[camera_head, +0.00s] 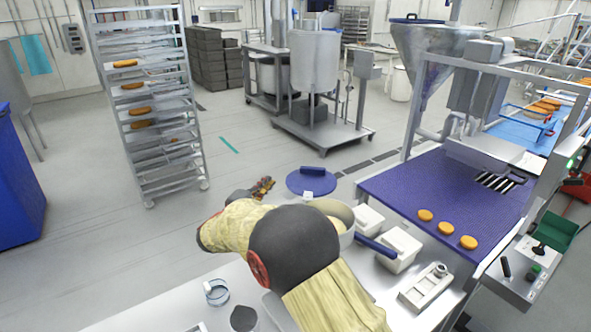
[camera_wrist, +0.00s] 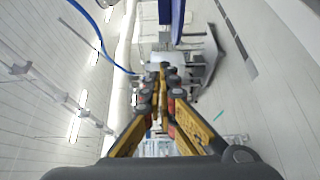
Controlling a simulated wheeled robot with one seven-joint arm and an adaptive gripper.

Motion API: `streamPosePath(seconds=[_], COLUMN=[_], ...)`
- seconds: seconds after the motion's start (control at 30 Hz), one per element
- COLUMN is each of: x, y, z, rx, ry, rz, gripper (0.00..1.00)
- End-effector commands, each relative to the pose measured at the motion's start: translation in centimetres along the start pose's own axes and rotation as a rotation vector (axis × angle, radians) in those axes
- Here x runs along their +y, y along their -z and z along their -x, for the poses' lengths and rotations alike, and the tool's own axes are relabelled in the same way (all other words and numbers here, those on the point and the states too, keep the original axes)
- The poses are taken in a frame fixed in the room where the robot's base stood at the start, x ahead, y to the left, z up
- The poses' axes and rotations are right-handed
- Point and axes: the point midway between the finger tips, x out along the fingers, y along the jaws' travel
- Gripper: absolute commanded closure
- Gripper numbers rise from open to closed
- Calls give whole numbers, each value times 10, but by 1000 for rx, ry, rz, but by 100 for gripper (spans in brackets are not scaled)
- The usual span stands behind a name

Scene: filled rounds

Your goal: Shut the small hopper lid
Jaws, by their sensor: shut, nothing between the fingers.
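The small hopper lid (camera_head: 300,184), a blue disc with a darker blue grip bar, stands open behind the small hopper (camera_head: 346,215). A pale hinge piece joins the two at the rim. The hopper is a cream-coloured round vessel, partly hidden by my arm. My gripper (camera_head: 263,187) is left of the lid, apart from it, with its fingers pointing away from me. In the wrist view my gripper (camera_wrist: 160,72) shows its yellow-orange fingers closed together at the tips, with nothing between them. A blue shape at the top of that view cannot be identified for sure.
White containers (camera_head: 398,250) and a blue bar (camera_head: 375,246) are right of the hopper. A tape roll (camera_head: 217,292) lies on the steel table (camera_head: 165,310). Open floor lies behind; a tray rack (camera_head: 150,110) stands at left.

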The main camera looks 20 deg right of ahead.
Motion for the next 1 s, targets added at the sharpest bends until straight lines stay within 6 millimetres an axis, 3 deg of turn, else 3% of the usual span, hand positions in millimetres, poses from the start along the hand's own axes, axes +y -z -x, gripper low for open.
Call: streamPosePath(seconds=[0.23,0.7,1.0], x=[-2,0,0], y=[6,3,-29], z=[-17,-104,-110], rx=[12,9,12], ry=[-11,-11,-10], rz=[3,3,4], gripper=[100,100,100])
